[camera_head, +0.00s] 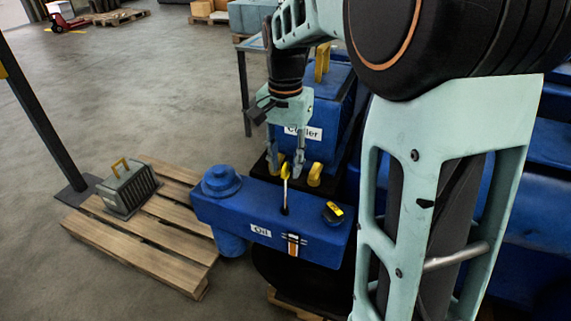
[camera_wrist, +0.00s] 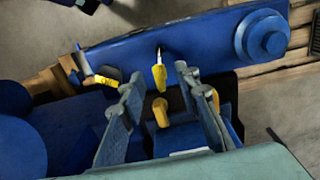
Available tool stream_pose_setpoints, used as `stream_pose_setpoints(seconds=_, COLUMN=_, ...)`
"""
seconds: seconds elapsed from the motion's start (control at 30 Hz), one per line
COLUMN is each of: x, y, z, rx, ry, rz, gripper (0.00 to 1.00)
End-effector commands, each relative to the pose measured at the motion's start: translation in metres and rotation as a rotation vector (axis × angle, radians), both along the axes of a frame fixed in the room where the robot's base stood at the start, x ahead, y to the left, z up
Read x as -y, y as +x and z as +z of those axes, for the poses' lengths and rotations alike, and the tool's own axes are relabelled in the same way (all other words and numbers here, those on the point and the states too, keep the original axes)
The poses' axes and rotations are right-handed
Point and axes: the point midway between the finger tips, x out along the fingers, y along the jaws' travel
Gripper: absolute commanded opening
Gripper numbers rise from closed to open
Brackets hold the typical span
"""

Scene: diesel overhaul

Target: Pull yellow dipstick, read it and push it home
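The blue oil housing (camera_head: 218,207), labelled "Oil", stands at the centre of the head view. The yellow dipstick (camera_head: 285,171) stands up from a dark hole in its top, with a length of pale shaft showing. Its yellow handle also shows in the wrist view (camera_wrist: 159,77), at the level of the fingertips. My gripper (camera_head: 286,172) is open, its fingers apart on either side of the handle; in the wrist view (camera_wrist: 158,76) there are gaps on both sides and nothing is held. No marks on the shaft can be read.
The blue cooler (camera_head: 325,150), with a yellow handle and yellow clamps (camera_head: 315,175), stands right behind my gripper. A black cap with yellow (camera_head: 333,212) sits on the housing's right end. A pallet (camera_head: 130,238) with a grey filter box (camera_head: 130,190) lies left. Open floor is beyond.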

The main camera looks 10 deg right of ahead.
Motion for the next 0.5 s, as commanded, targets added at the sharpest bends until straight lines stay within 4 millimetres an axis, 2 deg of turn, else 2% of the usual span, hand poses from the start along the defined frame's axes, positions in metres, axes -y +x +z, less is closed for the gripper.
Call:
stream_pose_setpoints(seconds=0.3, x=0.0, y=0.001, z=0.064, rx=0.006, ry=-0.001, rz=0.001, gripper=0.3)
stream_pose_setpoints(seconds=0.5, x=0.0, y=0.0, z=0.098, rx=0.002, ry=0.0, rz=0.001, gripper=0.3)
